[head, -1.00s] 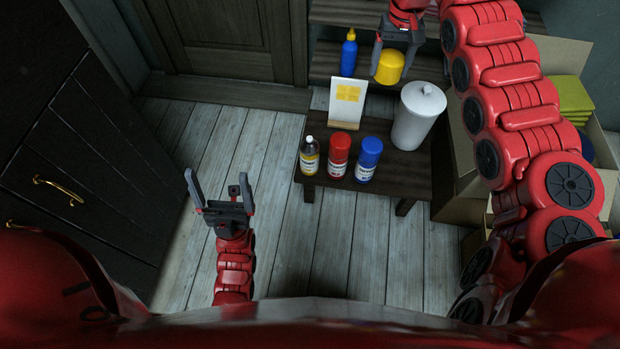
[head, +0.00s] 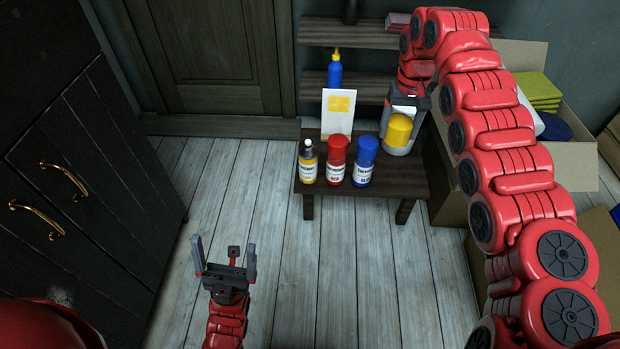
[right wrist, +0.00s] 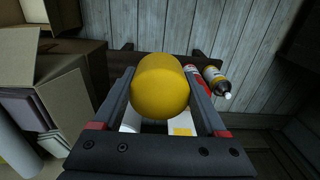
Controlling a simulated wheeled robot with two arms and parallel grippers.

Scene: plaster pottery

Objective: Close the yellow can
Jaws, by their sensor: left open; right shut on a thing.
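The yellow can (head: 308,168) stands upright at the left of a low dark table, its dark-and-white top without a cap. In the right wrist view the yellow can (right wrist: 214,78) shows to the right of my right gripper. My right gripper (head: 401,134) is shut on a yellow cap (head: 399,130), held above the right side of the table, apart from the can. The cap (right wrist: 160,85) fills the jaws in the right wrist view (right wrist: 160,92). My left gripper (head: 224,252) is open and empty over the floor in front of the table.
A red can (head: 336,160) and a blue can (head: 363,161), both capped, stand to the right of the yellow can. A card with a yellow patch (head: 340,112) stands behind. A white canister, mostly hidden, stands behind my right gripper. Cardboard boxes (head: 572,165) are at right.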

